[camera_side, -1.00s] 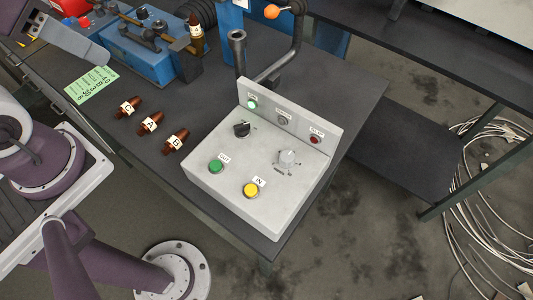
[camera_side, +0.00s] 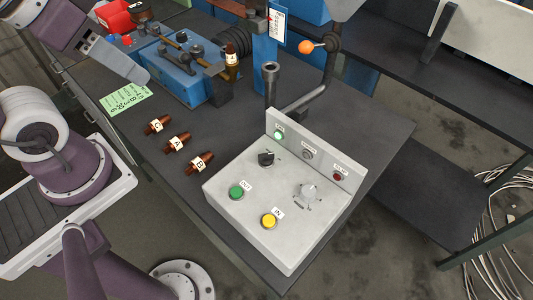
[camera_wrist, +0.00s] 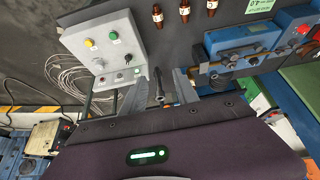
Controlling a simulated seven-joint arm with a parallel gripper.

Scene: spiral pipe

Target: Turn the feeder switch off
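A light grey control box (camera_side: 235,212) stands at the table's near corner; it also shows in the wrist view (camera_wrist: 80,22). Its top carries a black rotary knob (camera_side: 266,158), a grey rotary knob (camera_side: 307,194), a green button (camera_side: 236,192) and a yellow button (camera_side: 268,220). The small labels are too blurred for me to tell which control is the feeder switch. My gripper (camera_wrist: 161,88) has its two fingers apart with nothing held between them. In the side view my gripper (camera_side: 138,76) is at upper left, well away from the box.
The box's raised back panel holds a lit green lamp (camera_side: 279,134), a grey lamp (camera_side: 307,153) and a red lamp (camera_side: 337,177). Brown lettered pieces (camera_side: 178,142) lie left of the box. A bent pipe with an orange knob (camera_side: 306,47) rises behind it. A blue machine (camera_side: 180,75) stands farther back.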

